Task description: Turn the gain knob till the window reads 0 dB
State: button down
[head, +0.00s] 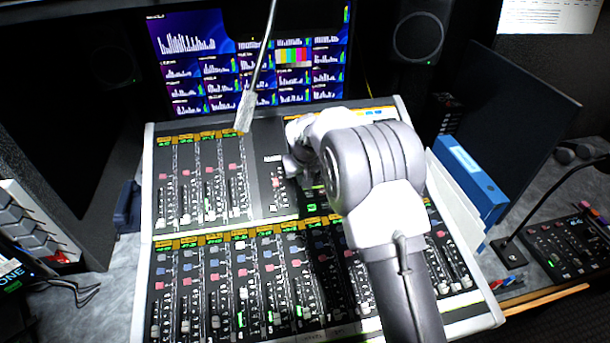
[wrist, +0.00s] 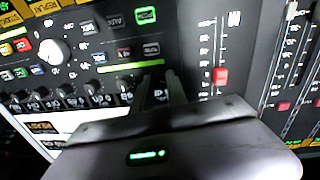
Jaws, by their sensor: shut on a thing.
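In the wrist view my gripper (wrist: 161,88) has its two dark fingers shut on a small dark knob, apparently the gain knob, at the right end of a row of small black knobs (wrist: 68,93). The fingers cover most of it, and its pointer cannot be made out. A lit green strip (wrist: 115,67) lies just above the row; I cannot read a dB value on it. In the head view my arm covers the gripper and the knob on the mixing console (head: 148,200).
A large white knob (wrist: 54,50) stands left of my gripper, and a red fader (wrist: 220,76) to its right. In the head view a gooseneck microphone (head: 246,108) hangs over the console. Screens (head: 190,40) stand behind it and a blue binder (head: 470,175) to its right.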

jog(key=shift+n+p, duration=0.6)
jog(key=shift+n, duration=0.9)
jog(key=c, duration=1.3)
grip_release()
jog(key=p+v, duration=0.2)
jog(key=v, duration=0.6)
jog(key=p+v, duration=0.2)
jog(key=v, duration=0.7)
jog(key=shift+s+d+r, duration=0.1)
jog(key=shift+s+d, duration=0.1)
jog(key=shift+s, duration=0.1)
